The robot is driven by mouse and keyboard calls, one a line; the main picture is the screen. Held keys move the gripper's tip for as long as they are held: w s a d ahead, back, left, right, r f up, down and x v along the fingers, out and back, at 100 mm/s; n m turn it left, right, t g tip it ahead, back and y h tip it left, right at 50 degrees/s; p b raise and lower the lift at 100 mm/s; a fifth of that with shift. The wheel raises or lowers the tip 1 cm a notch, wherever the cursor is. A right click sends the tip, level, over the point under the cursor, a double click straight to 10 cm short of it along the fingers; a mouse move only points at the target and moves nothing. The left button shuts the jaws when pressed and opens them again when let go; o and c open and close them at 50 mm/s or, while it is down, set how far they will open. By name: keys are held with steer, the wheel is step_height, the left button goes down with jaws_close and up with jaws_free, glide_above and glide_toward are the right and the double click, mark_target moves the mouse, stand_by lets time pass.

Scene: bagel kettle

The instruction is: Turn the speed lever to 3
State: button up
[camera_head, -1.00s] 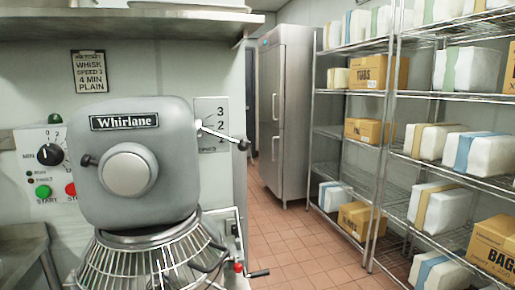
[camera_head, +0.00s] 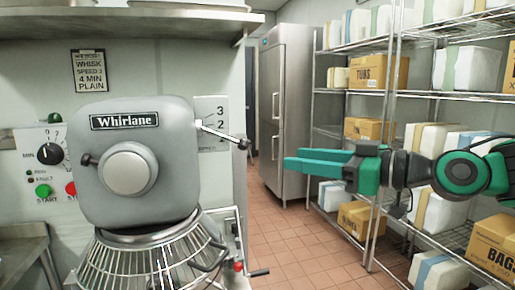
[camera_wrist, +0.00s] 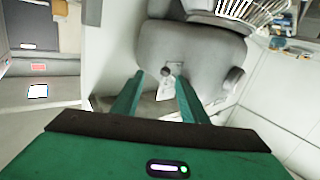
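The speed lever (camera_head: 222,134) is a thin metal rod with a black knob, on the right side of the grey Whirlane mixer head (camera_head: 150,190). It slants down to the right across the scale plate (camera_head: 208,106) marked 3 and 2; the lower mark is unclear. My green gripper (camera_head: 286,163) is open and empty, to the right of and slightly below the knob, with a gap in the picture. In the wrist view, a dark knob (camera_wrist: 166,71), seemingly the lever's end, shows between the spread fingertips (camera_wrist: 160,82), with the mixer head behind.
A wire bowl guard (camera_head: 150,262) and a crank with a red knob (camera_head: 238,266) lie below the lever. Wire shelves with boxes (camera_head: 376,71) stand behind my arm at the right. A steel fridge (camera_head: 286,110) stands behind. A steel shelf (camera_head: 120,24) overhangs the mixer.

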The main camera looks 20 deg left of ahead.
mark_target(248, 144)
steer(key=shift+y, duration=0.5)
steer(key=x, duration=0.4)
steer(key=r+x, duration=0.1)
steer(key=x, duration=0.3)
steer(key=s+x, duration=0.1)
steer(key=x, duration=0.3)
steer(key=shift+a+r, duration=0.1)
steer(key=shift+r, duration=0.15)
jaws_close()
